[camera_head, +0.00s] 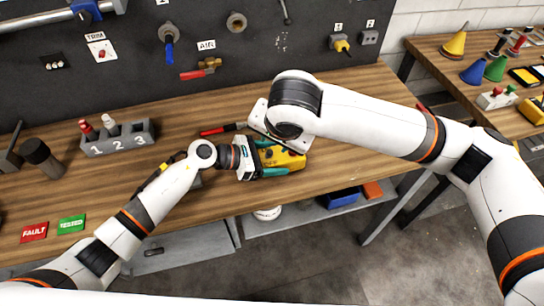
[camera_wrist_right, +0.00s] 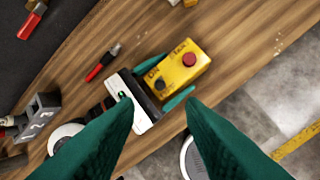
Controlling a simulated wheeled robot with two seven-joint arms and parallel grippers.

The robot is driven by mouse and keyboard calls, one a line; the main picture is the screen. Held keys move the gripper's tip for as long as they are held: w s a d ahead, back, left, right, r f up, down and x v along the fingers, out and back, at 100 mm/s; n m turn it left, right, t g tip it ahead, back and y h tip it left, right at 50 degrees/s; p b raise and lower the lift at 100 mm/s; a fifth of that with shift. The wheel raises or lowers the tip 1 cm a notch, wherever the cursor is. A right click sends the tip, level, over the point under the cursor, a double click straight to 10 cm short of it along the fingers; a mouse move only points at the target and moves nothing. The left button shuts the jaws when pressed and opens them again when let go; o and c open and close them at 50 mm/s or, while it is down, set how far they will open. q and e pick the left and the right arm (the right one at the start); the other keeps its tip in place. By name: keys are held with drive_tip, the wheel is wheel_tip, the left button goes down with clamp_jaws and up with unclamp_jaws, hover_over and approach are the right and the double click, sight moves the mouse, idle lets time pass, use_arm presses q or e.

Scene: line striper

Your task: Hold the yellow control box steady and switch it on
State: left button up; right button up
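The yellow control box (camera_head: 292,160) lies on the wooden workbench. In the right wrist view, the control box (camera_wrist_right: 199,68) shows a red button (camera_wrist_right: 189,59) and a dark round knob (camera_wrist_right: 159,84) on its top. My left gripper (camera_head: 272,157) reaches in from the left, with one teal finger on each side of the box. In the right wrist view the left gripper's near finger (camera_wrist_right: 180,98) lies along the box; firm contact is unclear. My right gripper (camera_wrist_right: 160,104) is open and empty above the bench. My right wrist hides its fingers and part of the box in the head view.
A red and black pen-like tool (camera_head: 222,129) lies behind the box. A grey numbered rack (camera_head: 118,140) stands at the left. Red FAULT (camera_head: 34,232) and green TESTED (camera_head: 72,224) cards lie near the front edge. A second table (camera_head: 428,50) stands at the right, beyond a gap.

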use_arm(q)
drive_tip(key=c, duration=1.1)
use_arm(e)
drive_tip(key=shift+c, duration=1.6)
drive_tip(key=shift+d+f, duration=0.2)
drive_tip(key=shift+f, duration=0.15)
drive_tip(key=c, duration=0.3)
drive_tip(key=d+f+y, duration=0.1)
drive_tip(key=s+d+f+m+y, duration=0.1)
drive_tip(key=d, duration=0.1)
drive_tip(key=s+d+f+m+y, duration=0.1)
drive_tip(key=y, duration=0.1)
drive_tip(key=shift+d+f, duration=0.4)
clamp_jaws()
drive_tip(key=s+d+m+t+y, duration=0.1)
drive_tip(key=s+d+y, duration=0.1)
drive_tip(key=d, duration=0.3)
drive_tip(key=shift+s+d+r+t+y, duration=0.15)
drive_tip(key=shift+s+d+t+y, duration=0.2)
drive_tip(key=shift+s, duration=0.2)
